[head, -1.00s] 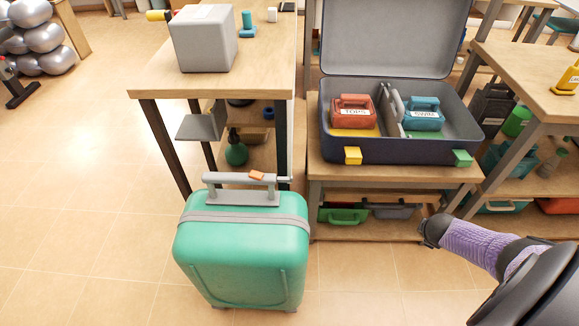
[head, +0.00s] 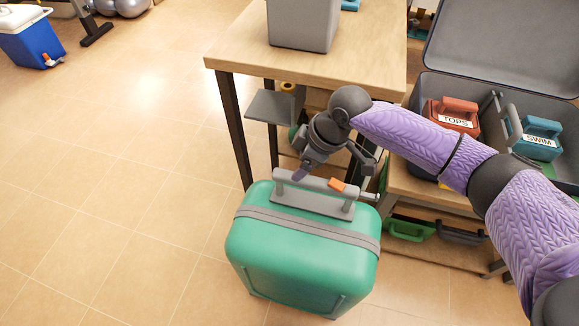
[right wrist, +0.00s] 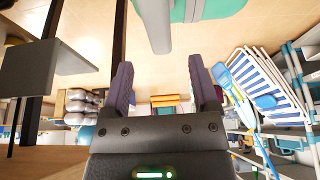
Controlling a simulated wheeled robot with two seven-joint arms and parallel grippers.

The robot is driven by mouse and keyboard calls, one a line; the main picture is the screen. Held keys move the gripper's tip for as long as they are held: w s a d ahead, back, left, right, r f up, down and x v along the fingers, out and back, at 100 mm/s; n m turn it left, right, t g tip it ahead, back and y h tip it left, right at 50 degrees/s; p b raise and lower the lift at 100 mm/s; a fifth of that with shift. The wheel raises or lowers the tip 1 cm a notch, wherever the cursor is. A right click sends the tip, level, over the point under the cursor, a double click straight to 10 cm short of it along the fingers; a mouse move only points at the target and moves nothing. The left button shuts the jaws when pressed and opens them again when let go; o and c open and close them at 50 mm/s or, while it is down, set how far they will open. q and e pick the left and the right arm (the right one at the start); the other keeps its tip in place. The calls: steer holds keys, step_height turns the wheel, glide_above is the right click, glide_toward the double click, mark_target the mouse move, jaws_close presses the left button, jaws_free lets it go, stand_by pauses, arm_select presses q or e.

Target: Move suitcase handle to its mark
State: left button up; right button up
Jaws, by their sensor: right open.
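The teal suitcase (head: 300,255) stands upright on the tiled floor with a grey strap around it. Its grey handle (head: 312,203) is on top, with a small orange piece (head: 337,184) on the grip. My right gripper (head: 302,170) is open and hangs over the handle's left part, its dark purple fingers pointing down. In the right wrist view the grey handle (right wrist: 152,25) lies ahead of the gap between the open fingers (right wrist: 162,72), with nothing between the fingertips. I cannot tell whether a finger touches it. A separate mark is not clear. My left gripper is out of view.
A wooden table (head: 300,75) with a grey box (head: 303,22) stands behind the suitcase. A grey side plate (head: 275,105) juts from its legs. An open case with red and blue packs sits at the right.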

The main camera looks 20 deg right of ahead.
steer(key=b+x, duration=0.2)
steer(key=x, duration=0.4)
steer(key=shift+f+b, duration=0.1)
steer(key=shift+b, duration=0.3)
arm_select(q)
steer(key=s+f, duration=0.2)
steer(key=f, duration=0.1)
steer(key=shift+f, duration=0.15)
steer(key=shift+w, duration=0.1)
arm_select(e)
steer(key=shift+c, duration=0.2)
steer(key=c, duration=0.9)
jaws_close()
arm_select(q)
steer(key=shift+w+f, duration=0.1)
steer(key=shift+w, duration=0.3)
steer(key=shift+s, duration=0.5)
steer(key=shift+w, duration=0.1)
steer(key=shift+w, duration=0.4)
